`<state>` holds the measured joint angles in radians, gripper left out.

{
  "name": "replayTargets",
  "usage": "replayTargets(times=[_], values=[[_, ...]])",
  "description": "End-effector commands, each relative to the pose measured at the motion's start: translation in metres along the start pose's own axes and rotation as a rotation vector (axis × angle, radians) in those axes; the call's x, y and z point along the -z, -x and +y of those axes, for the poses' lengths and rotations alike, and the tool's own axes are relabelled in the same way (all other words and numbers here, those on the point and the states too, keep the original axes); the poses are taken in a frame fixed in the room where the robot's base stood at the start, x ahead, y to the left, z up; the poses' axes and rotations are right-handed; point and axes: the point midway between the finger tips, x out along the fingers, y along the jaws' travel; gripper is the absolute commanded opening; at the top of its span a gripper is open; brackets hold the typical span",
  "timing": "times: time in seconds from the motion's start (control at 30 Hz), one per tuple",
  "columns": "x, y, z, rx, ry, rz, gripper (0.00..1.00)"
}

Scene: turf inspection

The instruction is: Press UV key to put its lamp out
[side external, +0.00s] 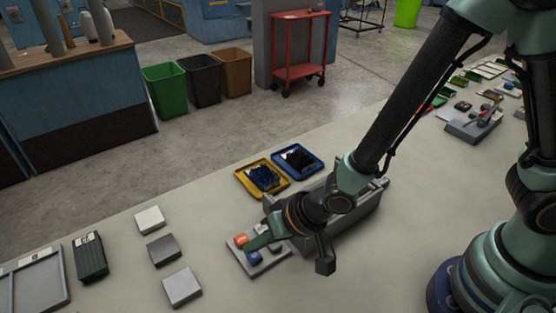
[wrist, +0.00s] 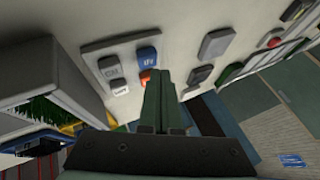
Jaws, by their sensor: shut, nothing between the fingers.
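A light grey key panel (side external: 272,264) lies on the table under my gripper. It also shows in the wrist view (wrist: 93,49). The blue key (wrist: 147,56), whose marking looks like "UV", sits at one corner of the panel; the side view also shows a blue key (side external: 254,259). An orange key (wrist: 145,75) is beside it, partly hidden by the fingers. A grey key (wrist: 108,68) and a white key (wrist: 120,88) are on the other side. My gripper (wrist: 160,73) is shut and empty, its tips close to the orange and blue keys. Contact cannot be told. No lamp is clearly visible.
A grey open box (side external: 345,222) stands close to the panel, under my arm. A yellow tray (side external: 245,178) and a blue tray (side external: 281,167) lie behind it. Several flat blocks, including a white one (side external: 150,220), lie to the left. Table between them is clear.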

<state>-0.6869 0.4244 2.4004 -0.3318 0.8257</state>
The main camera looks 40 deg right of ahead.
Motion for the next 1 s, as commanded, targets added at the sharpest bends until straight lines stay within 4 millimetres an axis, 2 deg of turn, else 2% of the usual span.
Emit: replayTargets(times=[0.6, 1.0], values=[[0.022, 0.042, -0.024, 0.003, 0.000, 0.003, 0.00], [0.025, 0.047, -0.026, 0.000, 0.000, 0.000, 0.00]])
